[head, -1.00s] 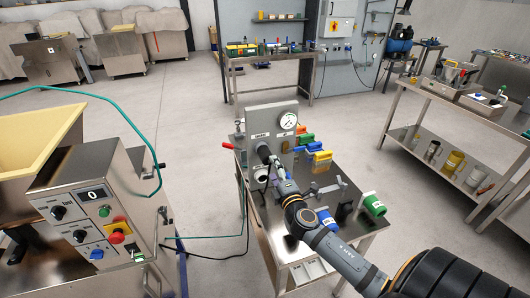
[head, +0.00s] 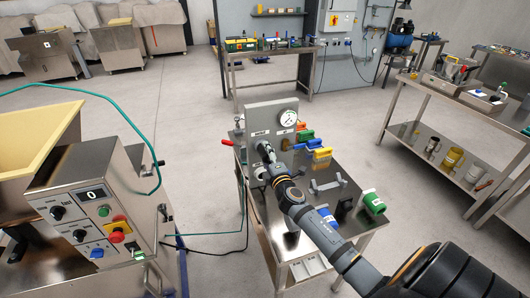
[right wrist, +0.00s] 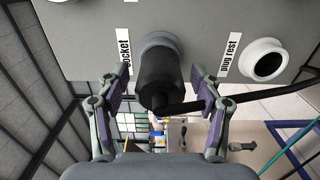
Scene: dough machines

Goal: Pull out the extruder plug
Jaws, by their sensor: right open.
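The extruder plug (right wrist: 160,85) is a black cylinder seated in the grey round collar of the panel (right wrist: 210,30), next to the label "socket". Its black cable runs off to the right in the right wrist view. My right gripper (right wrist: 157,88) is open, with one finger on each side of the plug and a visible gap at both. In the head view my right gripper (head: 268,163) is at the panel's front and hides most of the plug. The white ring of the plug rest (right wrist: 265,60) is empty, beside the socket. My left gripper is not in view.
The panel with a round gauge (head: 287,118) stands on a steel table (head: 330,232). Several coloured blocks, a metal bracket (head: 327,185) and a green cylinder (head: 373,203) are on it. A control box (head: 95,215) with a green hose stands at the left.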

